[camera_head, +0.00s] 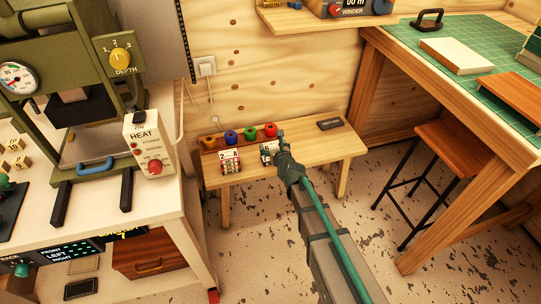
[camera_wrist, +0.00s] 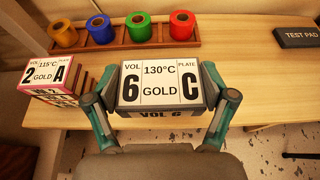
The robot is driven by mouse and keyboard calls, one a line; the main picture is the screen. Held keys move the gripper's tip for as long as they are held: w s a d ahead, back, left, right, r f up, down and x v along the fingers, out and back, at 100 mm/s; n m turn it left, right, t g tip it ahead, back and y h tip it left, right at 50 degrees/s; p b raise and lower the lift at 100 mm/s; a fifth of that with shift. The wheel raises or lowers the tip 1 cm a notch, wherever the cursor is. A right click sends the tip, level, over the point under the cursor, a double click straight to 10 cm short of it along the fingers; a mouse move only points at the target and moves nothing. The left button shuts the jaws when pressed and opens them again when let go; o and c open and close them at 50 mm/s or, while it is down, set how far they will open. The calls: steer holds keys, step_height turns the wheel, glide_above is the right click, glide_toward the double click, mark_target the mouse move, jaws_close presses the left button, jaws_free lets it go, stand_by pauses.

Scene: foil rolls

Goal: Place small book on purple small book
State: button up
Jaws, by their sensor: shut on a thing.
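My gripper (camera_wrist: 160,105) is shut on a small book (camera_wrist: 160,83), gripping it from its left and right sides. Its white top label reads VOL 6, 130°C, GOLD, PLATE C, and its dark spine reads VOL 6. In the head view the held book (camera_head: 268,152) is partly covered by my gripper (camera_head: 279,150). To its left a small book with pink-purple edges (camera_wrist: 48,74), labelled VOL 2, 115°C, GOLD, A, lies on top of a stack. It also shows in the head view (camera_head: 230,156). The held book is beside this stack, apart from it.
A wooden rack (camera_wrist: 130,43) with orange, blue, green and red foil rolls stands behind on the low bench (camera_wrist: 250,75). A dark test pad (camera_wrist: 298,37) lies at the right. The bench between held book and pad is clear. A stool (camera_head: 446,148) stands right.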

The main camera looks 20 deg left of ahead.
steer(key=w+f+b, duration=0.1)
steer(key=w+a+f+b, duration=0.1)
steer(key=f, duration=0.1)
steer(key=shift+w+a+f, duration=0.2)
steer(key=shift+f, duration=0.1)
steer(key=shift+w+a+f, duration=0.25)
steer(key=shift+w+f, duration=0.15)
steer(key=shift+f, duration=0.1)
steer(key=shift+w+a+f+b, duration=0.25)
steer(key=shift+w+f+b, duration=0.1)
steer(key=shift+f+b, duration=0.15)
steer(key=shift+w+a+f+b, duration=0.2)
steer(key=shift+w+f+b, duration=0.1)
steer(key=shift+f+b, duration=0.15)
steer(key=shift+s+d+f+b, duration=0.1)
steer(key=shift+f+b, duration=0.9)
steer(key=shift+f, duration=0.25)
steer(key=shift+f, duration=0.2)
steer(key=o, duration=1)
steer(key=shift+o, duration=0.2)
steer(key=shift+r, duration=0.1)
